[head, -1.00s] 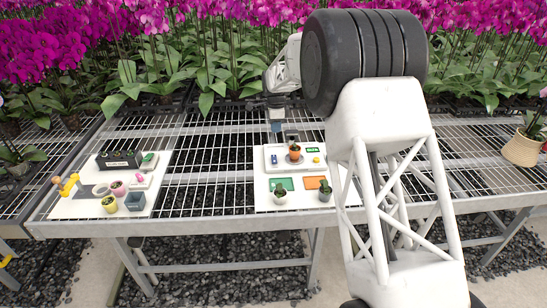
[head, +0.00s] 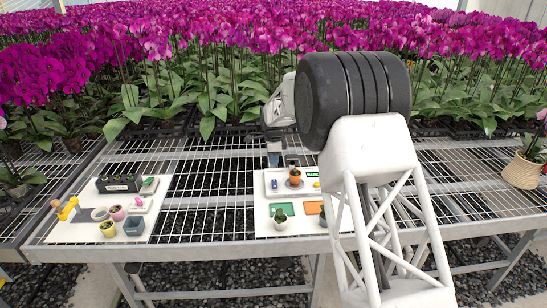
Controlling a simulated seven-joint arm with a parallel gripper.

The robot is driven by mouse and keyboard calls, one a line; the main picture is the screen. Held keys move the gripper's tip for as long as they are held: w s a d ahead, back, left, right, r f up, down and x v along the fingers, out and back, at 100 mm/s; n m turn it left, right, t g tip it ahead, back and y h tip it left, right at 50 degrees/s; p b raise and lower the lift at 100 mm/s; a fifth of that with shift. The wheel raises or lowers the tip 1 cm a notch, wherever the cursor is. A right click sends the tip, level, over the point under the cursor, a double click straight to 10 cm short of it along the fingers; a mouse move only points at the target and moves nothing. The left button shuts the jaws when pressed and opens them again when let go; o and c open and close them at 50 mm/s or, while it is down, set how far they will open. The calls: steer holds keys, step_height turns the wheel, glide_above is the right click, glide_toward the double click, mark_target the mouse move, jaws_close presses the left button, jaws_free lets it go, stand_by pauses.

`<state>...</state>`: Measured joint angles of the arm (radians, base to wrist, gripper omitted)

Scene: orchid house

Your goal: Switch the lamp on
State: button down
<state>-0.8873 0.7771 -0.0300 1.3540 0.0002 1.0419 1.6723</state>
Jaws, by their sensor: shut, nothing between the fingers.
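I cannot make out for certain which thing is the lamp or where its switch is. My gripper (head: 274,162) hangs fingers down at the back edge of the right white board (head: 262,222), shut and empty. Below it, a white tray (head: 270,190) holds a small blue object (head: 274,184), an orange pot with a plant (head: 294,177) and a yellow piece (head: 316,184). A green sign (head: 313,174) is behind the tray. At this size I cannot tell whether the fingers touch anything.
A left white board (head: 70,233) bears a black box (head: 118,184), a yellow object (head: 70,208), several small pots and a dark square pot (head: 134,226). Bare mesh bench separates the boards.

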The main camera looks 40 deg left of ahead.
mark_target(273, 183)
step_height(273, 183, down, 11)
steer(key=shift+f, duration=0.1)
stand_by(0.5)
steer(key=shift+f, duration=0.2)
stand_by(0.4)
steer(key=shift+w+a+r, duration=0.1)
steer(key=shift+w+a+r, duration=0.3)
steer(key=shift+w+a, duration=0.05)
stand_by(0.4)
steer(key=shift+r, duration=0.1)
step_height(273, 183, up, 14)
steer(key=s+d, duration=0.2)
steer(key=shift+f, duration=0.25)
stand_by(0.7)
